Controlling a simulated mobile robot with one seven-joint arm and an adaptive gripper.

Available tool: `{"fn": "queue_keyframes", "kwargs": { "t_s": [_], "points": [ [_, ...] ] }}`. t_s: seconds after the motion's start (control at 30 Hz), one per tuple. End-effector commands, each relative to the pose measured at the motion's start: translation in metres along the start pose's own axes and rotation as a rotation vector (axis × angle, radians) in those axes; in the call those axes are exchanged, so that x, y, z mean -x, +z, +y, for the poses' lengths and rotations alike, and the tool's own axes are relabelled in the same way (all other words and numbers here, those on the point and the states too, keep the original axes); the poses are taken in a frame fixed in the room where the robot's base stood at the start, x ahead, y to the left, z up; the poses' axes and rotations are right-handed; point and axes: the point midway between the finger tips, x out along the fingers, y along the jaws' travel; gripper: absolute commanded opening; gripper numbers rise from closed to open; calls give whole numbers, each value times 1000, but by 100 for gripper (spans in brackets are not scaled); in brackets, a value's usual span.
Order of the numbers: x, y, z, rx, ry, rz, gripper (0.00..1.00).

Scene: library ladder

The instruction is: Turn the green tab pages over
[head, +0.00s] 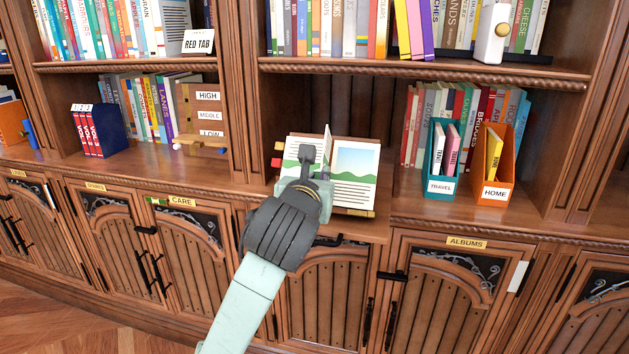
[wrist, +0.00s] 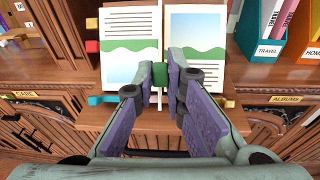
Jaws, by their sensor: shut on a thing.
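An open picture book (head: 355,178) lies on the ledge of the bookcase, with printed pages to both sides. Between them a page (head: 327,148) stands upright, seen almost edge-on in the wrist view (wrist: 160,30). My gripper (head: 306,155) is at the book's near edge. In the wrist view my gripper (wrist: 160,85) has its fingers closed around the green tab (wrist: 160,73) at the near edge of the standing page. The fingers hide part of the tab and the lower right page.
The teal TRAVEL holder (head: 438,186) and orange HOME holder (head: 492,190) stand to the right. Ledge left of the book is clear.

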Motion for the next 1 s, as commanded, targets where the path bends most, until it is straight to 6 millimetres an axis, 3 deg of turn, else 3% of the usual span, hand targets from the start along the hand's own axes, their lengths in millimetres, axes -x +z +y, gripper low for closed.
{"fn": "queue_keyframes", "kwargs": {
  "t_s": [0.33,0.37,0.67,1.0],
  "points": [
    [0,0,0,0,2,0,0],
    [0,0,0,0,2,0,12],
    [0,0,0,0,1,-1,32],
    [5,0,0,0,1,-2,32]
  ]
}}
